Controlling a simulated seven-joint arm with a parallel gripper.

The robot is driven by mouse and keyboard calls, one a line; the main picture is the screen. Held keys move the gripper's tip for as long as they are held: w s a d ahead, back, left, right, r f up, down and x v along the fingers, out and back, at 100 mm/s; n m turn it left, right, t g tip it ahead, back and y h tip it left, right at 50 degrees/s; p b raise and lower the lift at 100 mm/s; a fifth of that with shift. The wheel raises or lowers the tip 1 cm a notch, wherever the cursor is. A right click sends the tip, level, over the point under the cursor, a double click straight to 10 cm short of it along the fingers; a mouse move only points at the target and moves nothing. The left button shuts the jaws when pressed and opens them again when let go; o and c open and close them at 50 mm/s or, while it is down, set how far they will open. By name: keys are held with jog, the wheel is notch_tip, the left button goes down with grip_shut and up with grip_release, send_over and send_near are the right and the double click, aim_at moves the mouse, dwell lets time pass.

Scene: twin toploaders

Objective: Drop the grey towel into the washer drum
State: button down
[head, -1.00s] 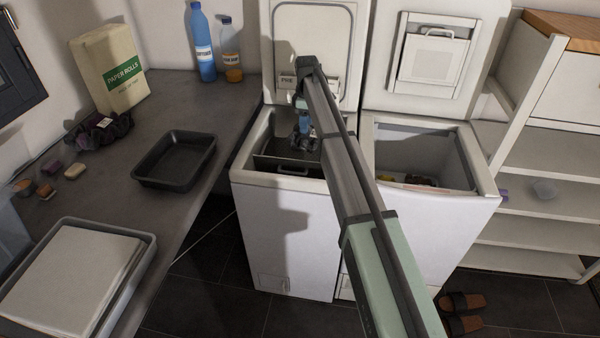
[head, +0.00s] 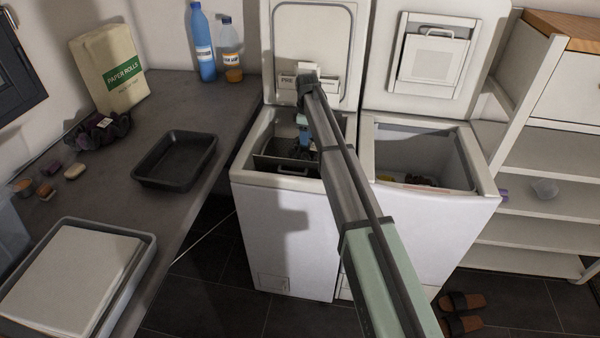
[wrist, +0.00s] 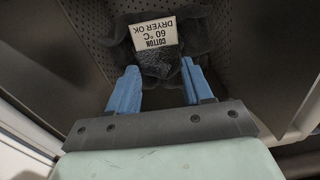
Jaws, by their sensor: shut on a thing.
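The grey towel (wrist: 160,62) is a dark bunched cloth with a white label reading "COTTON 60 °C DRYER OK". My gripper (wrist: 160,78) has its blue fingers shut on it. In the head view my gripper (head: 304,138) points down into the open top of the left machine, the washer (head: 285,235); the towel there is dark and mostly hidden. In the wrist view the perforated metal wall of the drum (wrist: 95,22) surrounds the towel. I cannot tell whether the towel touches the drum's bottom.
The right machine (head: 425,225) is also open, with some items inside. The raised washer lid (head: 312,35) stands behind my arm. The counter (head: 200,105) on the left holds a black tray (head: 175,160), a dark labelled bundle (head: 97,131), a paper-rolls bag (head: 108,70) and bottles.

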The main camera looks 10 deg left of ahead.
jog(key=shift+c, duration=1.9)
grip_release()
notch_tip(320, 180, up, 14)
jog(key=shift+d+f, duration=0.1)
